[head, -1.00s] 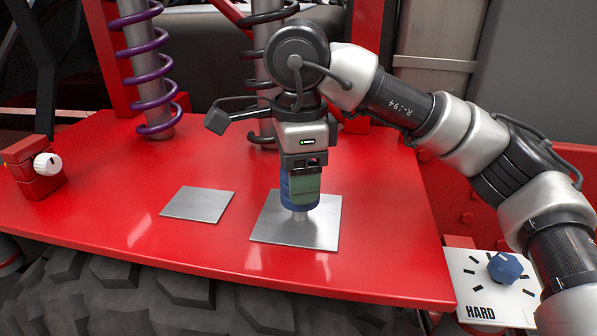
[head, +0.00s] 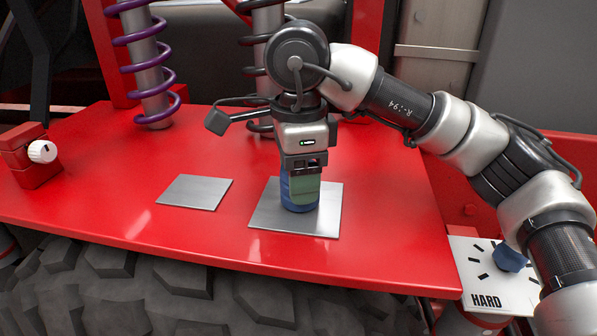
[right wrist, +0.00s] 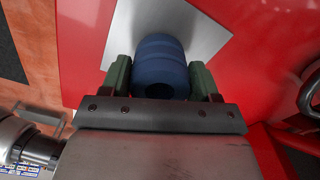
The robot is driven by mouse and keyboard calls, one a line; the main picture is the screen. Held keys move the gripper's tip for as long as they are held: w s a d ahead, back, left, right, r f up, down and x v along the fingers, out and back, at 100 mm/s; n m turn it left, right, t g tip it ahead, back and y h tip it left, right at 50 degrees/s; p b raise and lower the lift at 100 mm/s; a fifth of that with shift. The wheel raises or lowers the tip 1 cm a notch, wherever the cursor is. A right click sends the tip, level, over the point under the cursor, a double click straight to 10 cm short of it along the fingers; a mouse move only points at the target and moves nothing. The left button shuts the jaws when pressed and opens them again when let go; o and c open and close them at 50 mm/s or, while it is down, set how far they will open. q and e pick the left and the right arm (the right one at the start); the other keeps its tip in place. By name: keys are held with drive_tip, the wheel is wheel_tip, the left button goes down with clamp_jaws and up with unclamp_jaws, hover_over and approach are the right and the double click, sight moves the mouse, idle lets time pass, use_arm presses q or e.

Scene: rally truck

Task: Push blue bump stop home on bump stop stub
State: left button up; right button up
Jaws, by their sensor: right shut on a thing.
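The blue bump stop (head: 299,207) stands upright on the right-hand metal plate (head: 327,222), its lower end down at the plate. The stub is hidden, covered by the bump stop. My right gripper (head: 301,191) points down from above and is shut on the bump stop, with one green finger in front of it. In the right wrist view the ribbed blue bump stop (right wrist: 160,66) sits between the two green fingers (right wrist: 162,80), with a dark hole in its near end. My left gripper is not in view.
A second bare metal plate (head: 195,192) lies to the left on the red deck (head: 110,205). Two coil springs (head: 153,75) rise behind. A red block with a white knob (head: 42,151) is at far left. A HARD dial (head: 509,257) is at lower right.

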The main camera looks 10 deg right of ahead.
drive_tip(key=shift+f, duration=0.3)
drive_tip(key=o, duration=1.1)
drive_tip(key=shift+r, duration=0.1)
